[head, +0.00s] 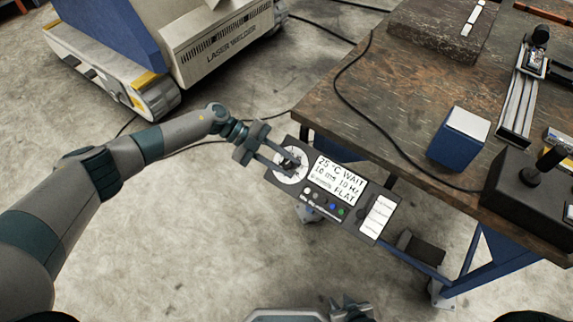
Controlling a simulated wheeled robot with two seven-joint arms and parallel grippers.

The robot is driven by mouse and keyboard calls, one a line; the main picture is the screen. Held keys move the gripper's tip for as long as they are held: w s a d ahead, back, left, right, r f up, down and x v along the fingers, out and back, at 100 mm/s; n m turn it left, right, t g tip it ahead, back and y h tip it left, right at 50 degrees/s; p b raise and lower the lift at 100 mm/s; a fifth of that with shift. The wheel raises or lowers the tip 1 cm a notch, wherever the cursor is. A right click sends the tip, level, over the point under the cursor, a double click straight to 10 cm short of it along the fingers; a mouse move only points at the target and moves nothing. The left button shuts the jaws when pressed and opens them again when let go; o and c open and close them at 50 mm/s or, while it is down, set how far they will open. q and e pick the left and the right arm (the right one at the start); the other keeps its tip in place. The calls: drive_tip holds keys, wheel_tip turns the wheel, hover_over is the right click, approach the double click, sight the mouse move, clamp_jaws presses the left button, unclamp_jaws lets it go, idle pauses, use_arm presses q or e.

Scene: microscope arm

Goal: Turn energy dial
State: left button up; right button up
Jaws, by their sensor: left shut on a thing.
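The control panel (315,190) is a dark box with a white display reading "25 °C WAIT", "10 Hz" and "FLAT", and it sits beside the table's near-left edge. The energy dial (289,164) is a dark knob on a round white plate (283,177) at the panel's left end. My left gripper (285,160) comes in from the left and is shut on the dial, its fingers hiding part of the knob. My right gripper (352,309) shows only in part at the bottom edge, away from the panel; its jaws cannot be made out.
A workbench (400,110) fills the right, with a blue box (459,140), a black joystick box (525,185), a metal rail (520,95) and a black cable. A laser welder (215,45) stands at the back left. The floor at left is mostly clear.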

drive_tip(key=shift+d, duration=0.1)
idle(0.4)
use_arm(q)
drive_tip(key=o, duration=1)
drive_tip(key=shift+o, duration=0.2)
drive_tip(key=shift+w+a+r, duration=0.15)
drive_tip(key=shift+a+r, duration=0.15)
drive_tip(key=shift+a, duration=0.15)
drive_tip(key=b+v, duration=0.3)
drive_tip(key=v, duration=1.3)
drive_tip(key=shift+w+r, duration=0.15)
drive_tip(key=shift+w, duration=0.05)
use_arm(e)
drive_tip(key=s+d+f+g, duration=0.2)
drive_tip(key=d, duration=0.1)
drive_tip(key=shift+s+h, duration=0.4)
